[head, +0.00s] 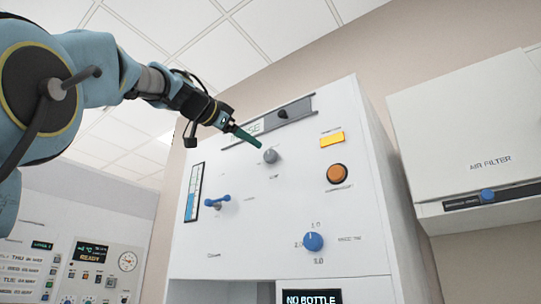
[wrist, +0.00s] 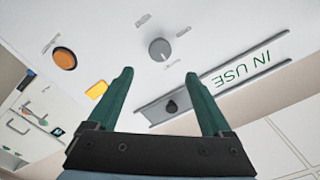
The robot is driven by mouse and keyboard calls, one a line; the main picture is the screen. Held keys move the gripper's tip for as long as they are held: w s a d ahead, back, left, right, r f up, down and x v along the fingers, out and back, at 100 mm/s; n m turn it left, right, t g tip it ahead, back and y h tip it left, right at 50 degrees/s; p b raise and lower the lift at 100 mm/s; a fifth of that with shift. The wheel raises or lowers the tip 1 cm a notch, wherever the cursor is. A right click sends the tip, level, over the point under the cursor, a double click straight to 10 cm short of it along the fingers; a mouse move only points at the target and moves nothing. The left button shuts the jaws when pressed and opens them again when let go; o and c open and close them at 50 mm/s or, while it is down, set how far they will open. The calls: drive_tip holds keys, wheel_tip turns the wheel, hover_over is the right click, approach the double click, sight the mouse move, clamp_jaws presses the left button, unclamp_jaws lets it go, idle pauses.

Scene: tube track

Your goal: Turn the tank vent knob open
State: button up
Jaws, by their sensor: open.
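A round grey knob (head: 270,156) sits on the upper front of the white cabinet (head: 255,220); its small labels are too blurred to read for certain, so I cannot confirm it is the tank vent knob. The grey knob also shows in the wrist view (wrist: 159,49), with a short pointer mark toward its lower edge in the picture. My gripper (head: 256,144) has teal fingers and reaches in from the upper left, close to the grey knob. In the wrist view my gripper (wrist: 157,78) is open and empty, with the knob beyond the fingertips, between their lines and apparently not touched.
A sliding "IN USE" sign strip (wrist: 215,82) with a black knob lies beside the grey knob. An orange button (head: 337,173), a yellow label (head: 332,139), a blue lever (head: 218,201) and a blue dial (head: 313,241) are on the same panel. An air filter box (head: 470,140) stands right.

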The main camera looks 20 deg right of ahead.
sight(269, 154)
drive_tip(key=p+x, duration=0.4)
drive_tip(key=x, duration=0.4)
drive_tip(key=shift+w+d, duration=0.2)
drive_tip(key=shift+d, duration=0.15)
drive_tip(key=shift+x, duration=0.85)
drive_tip(key=shift+f, duration=0.15)
clamp_jaws()
